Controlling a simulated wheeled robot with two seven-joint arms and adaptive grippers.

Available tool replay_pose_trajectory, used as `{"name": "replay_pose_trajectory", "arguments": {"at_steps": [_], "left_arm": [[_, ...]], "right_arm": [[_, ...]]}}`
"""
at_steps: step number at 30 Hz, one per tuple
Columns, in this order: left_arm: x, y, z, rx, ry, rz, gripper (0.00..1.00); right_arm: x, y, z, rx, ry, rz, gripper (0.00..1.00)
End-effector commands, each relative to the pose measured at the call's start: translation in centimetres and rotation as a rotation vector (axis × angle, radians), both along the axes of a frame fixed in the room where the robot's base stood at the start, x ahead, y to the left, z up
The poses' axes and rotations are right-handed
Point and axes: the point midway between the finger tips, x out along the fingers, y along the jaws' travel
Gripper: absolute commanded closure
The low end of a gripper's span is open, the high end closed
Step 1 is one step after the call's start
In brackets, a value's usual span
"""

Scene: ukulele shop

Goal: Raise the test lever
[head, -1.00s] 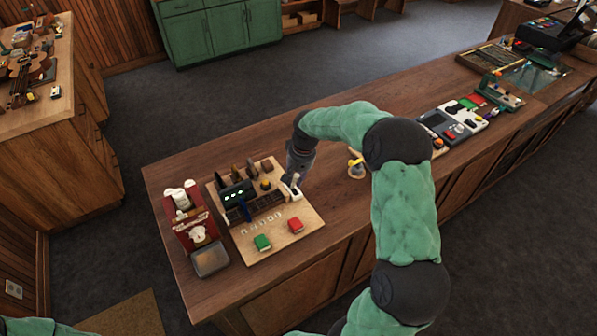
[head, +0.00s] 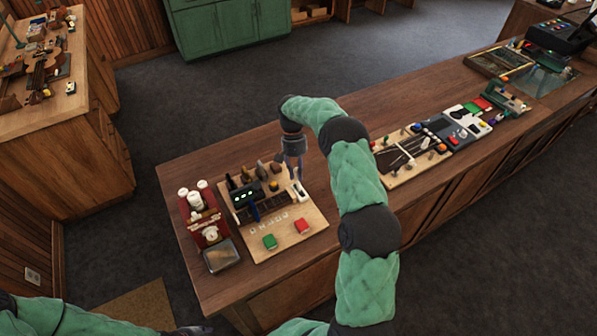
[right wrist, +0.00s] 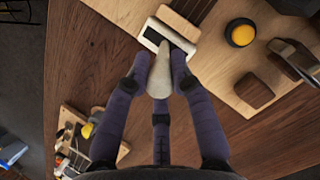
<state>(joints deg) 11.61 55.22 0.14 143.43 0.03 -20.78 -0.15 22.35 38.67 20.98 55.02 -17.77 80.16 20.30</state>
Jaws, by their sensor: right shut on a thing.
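The test lever (right wrist: 160,76) is a pale, cream-coloured handle. It stands up from a white housing with a dark slot (right wrist: 170,36), at the right edge of a wooden board (head: 285,236) on the counter. In the head view, my right gripper (head: 295,178) points down at this housing. In the right wrist view, its fingers (right wrist: 163,78) are closed around the lever, with the lever's rounded end between them. Part of my left gripper (head: 190,330) shows at the bottom edge of the head view; its fingers cannot be made out.
A red stand (head: 208,228) and a metal tray (head: 220,256) are to the left. Bare counter lies behind.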

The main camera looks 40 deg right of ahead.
Motion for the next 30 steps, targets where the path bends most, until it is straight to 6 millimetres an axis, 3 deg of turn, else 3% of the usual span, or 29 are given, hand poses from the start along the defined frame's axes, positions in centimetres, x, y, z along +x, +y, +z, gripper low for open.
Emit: {"name": "replay_pose_trajectory", "arguments": {"at_steps": [26,27,28,30], "left_arm": [[0.0,0.0,-0.3,0.0,0.0,0.0,0.6],[0.0,0.0,-0.3,0.0,0.0,0.0,0.6],[0.0,0.0,-0.3,0.0,0.0,0.0,0.6],[0.0,0.0,-0.3,0.0,0.0,0.0,0.6]], "right_arm": [[1.2,0.1,-0.6,0.003,-0.008,0.001,1.0],[1.3,0.1,-0.6,0.002,-0.009,0.001,0.67],[1.3,0.1,-0.6,0.002,-0.009,0.001,0.58],[1.2,0.1,-0.6,0.001,-0.008,0.001,0.54]]}}
